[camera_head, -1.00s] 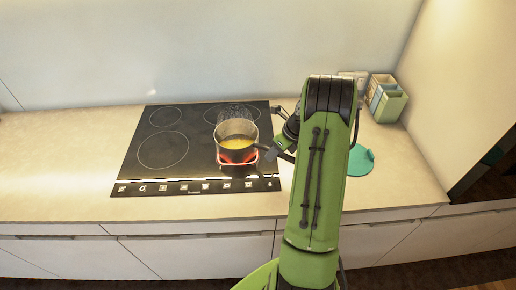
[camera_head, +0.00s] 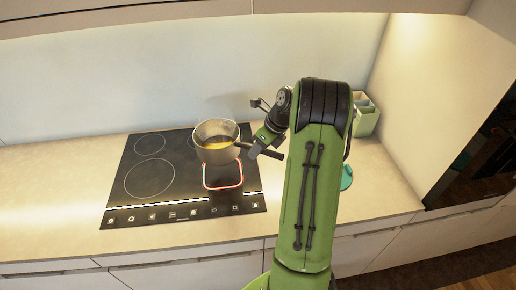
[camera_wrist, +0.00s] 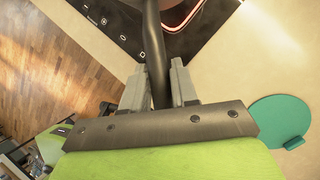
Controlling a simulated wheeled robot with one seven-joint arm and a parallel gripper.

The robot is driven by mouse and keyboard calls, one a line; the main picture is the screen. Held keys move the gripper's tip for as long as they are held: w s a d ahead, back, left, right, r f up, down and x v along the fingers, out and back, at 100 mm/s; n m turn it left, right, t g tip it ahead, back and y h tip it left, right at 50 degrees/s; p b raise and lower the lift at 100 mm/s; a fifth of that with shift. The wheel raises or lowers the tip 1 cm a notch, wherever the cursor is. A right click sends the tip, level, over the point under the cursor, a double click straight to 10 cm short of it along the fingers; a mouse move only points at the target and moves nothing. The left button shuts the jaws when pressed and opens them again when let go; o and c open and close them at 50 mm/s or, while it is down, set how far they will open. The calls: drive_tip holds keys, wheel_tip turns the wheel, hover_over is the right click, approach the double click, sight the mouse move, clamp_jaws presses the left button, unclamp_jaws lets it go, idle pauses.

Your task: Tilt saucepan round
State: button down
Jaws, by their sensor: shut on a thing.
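The saucepan (camera_head: 216,142) is a grey pot with yellow contents inside. It is held above the black cooktop (camera_head: 150,180), tilted a little. My gripper (camera_head: 262,147) is to the right of the pan and shut on its dark handle. In the wrist view my gripper (camera_wrist: 163,88) has its grey fingers on either side of the saucepan handle (camera_wrist: 154,45), which runs up out of the picture. The pan's body is mostly out of the wrist view. A red glowing square zone (camera_head: 222,176) shows on the cooktop below the pan.
A teal round lid or mat (camera_wrist: 282,122) lies on the counter to the right, partly hidden by my arm in the head view. A green container (camera_head: 366,115) stands at the back right. The counter left of the cooktop (camera_head: 60,195) is clear.

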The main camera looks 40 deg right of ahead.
drive_tip(key=shift+r+p, duration=1.85)
drive_tip(key=shift+p, duration=0.25)
drive_tip(key=shift+f+b, duration=0.2)
drive_tip(key=shift+b, duration=0.1)
drive_tip(key=b, duration=0.1)
drive_tip(key=f+b, duration=0.1)
drive_tip(key=b, duration=0.1)
drive_tip(key=shift+s+a+f+t+h, duration=0.2)
drive_tip(key=shift+s+f+t+h, duration=0.1)
drive_tip(key=shift+t, duration=0.1)
drive_tip(key=shift+s+a+f+t+b, duration=0.25)
drive_tip(key=shift+t+b, duration=0.15)
drive_tip(key=shift+b, duration=0.8)
drive_tip(key=shift+d+r+p, duration=0.1)
drive_tip(key=shift+d+p, duration=0.05)
drive_tip(key=shift+p, duration=0.4)
